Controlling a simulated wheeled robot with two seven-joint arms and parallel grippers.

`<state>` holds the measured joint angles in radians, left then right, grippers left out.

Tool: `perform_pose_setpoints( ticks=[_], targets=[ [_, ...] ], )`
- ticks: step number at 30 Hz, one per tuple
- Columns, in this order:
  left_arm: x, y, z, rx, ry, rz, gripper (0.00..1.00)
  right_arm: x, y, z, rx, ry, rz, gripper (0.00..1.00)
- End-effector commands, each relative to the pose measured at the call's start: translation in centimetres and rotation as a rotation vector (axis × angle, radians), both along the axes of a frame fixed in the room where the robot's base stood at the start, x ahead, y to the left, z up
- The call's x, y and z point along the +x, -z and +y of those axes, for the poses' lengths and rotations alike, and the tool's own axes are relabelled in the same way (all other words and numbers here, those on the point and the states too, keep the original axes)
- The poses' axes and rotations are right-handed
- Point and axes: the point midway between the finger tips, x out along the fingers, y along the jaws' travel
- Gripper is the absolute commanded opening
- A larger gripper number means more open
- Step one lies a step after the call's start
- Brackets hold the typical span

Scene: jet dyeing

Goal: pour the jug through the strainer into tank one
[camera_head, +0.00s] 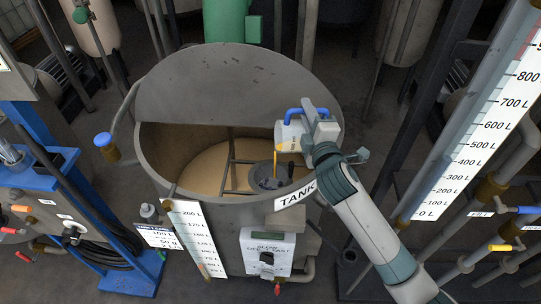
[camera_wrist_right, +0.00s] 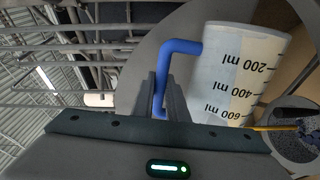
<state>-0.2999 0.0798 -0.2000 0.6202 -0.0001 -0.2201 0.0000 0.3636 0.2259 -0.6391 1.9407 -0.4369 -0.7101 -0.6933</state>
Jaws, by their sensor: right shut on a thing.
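The jug (camera_head: 287,136) is pale with a blue handle (camera_head: 293,112). It is tilted over the tank (camera_head: 158,160), and a thin orange stream (camera_head: 275,163) runs from it down into the strainer (camera_head: 263,183). The strainer is a grey round bowl at the tank's near right inside, above tan liquid. My right gripper (camera_head: 310,124) is shut on the jug's handle. In the right wrist view, the jug (camera_wrist_right: 225,80) shows millilitre marks, the fingers (camera_wrist_right: 160,92) are at the handle, and the stream reaches the strainer (camera_wrist_right: 297,145). The tank's sign reads "TANK"; its number is hidden by my arm.
The tank's lid (camera_head: 240,88) stands open at the back. A level scale (camera_head: 198,240) and a control box (camera_head: 267,252) are on the tank's front. A tall litre scale (camera_head: 480,130) stands at the right. A blue frame (camera_head: 60,200) with valves is at the left.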

Motion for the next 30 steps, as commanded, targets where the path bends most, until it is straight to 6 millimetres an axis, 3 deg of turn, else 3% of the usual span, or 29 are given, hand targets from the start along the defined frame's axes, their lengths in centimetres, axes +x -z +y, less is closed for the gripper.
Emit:
perform_pose_setpoints(
  ticks=[30],
  targets=[
    [0.0,-2.4,0.0,0.000,0.000,0.000,0.31,-0.5,-1.1,2.0,-0.133,-0.001,-0.036,0.00]
  ],
)
